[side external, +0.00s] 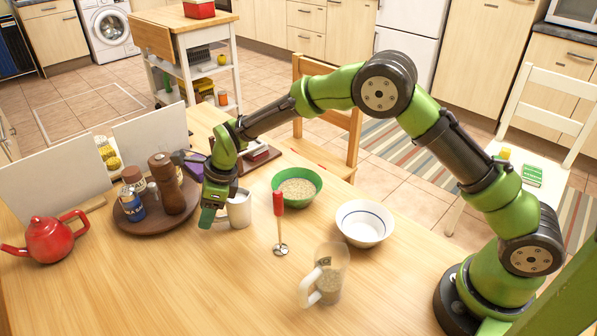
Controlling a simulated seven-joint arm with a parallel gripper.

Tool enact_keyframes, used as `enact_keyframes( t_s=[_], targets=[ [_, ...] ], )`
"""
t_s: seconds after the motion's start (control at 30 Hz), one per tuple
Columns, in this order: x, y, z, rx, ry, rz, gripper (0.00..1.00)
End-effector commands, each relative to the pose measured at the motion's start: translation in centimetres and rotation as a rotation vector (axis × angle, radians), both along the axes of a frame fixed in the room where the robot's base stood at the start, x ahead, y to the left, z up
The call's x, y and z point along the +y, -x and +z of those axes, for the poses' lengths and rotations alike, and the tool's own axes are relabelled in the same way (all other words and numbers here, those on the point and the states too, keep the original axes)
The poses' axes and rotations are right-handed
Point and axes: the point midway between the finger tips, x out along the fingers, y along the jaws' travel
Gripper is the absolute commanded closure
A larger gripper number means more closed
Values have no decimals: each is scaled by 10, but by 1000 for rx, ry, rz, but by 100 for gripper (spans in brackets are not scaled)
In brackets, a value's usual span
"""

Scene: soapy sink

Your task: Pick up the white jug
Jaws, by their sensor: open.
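A plain white jug (239,210) stands upright on the wooden table, left of the green bowl. My gripper (211,210) points down at the jug's left side, with its jaws open. One green finger shows clearly in front and to the left of the jug. The other finger is hidden, and part of the jug is behind the gripper. I cannot tell whether the finger touches the jug.
A round brown tray (123,222) with shakers and a mill stands close left, and a red teapot (48,240) farther left. To the right are a green bowl (297,174), red-handled whisk (279,222), white bowl (364,240) and clear measuring jug (331,259). The table's front left is clear.

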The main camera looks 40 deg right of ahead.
Motion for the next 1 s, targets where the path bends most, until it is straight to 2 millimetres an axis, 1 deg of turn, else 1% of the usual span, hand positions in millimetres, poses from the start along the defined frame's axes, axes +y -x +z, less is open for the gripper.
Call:
enact_keyframes(
  t_s=[0.03,0.13,0.33,0.37,0.5,0.67,0.7,1.0],
  targets=[
    [2,-1,-6,1,-1,1,51],
    [4,-3,-11,1,-1,0,51],
    [4,-3,-11,0,-1,0,51],
    [4,-3,-11,0,-1,0,52],
    [4,-3,-10,0,-1,0,74],
    [4,-2,-10,0,-1,0,98],
    [4,-2,-10,0,-1,0,100],
    [4,-3,-10,-1,-1,1,100]
  ],
)
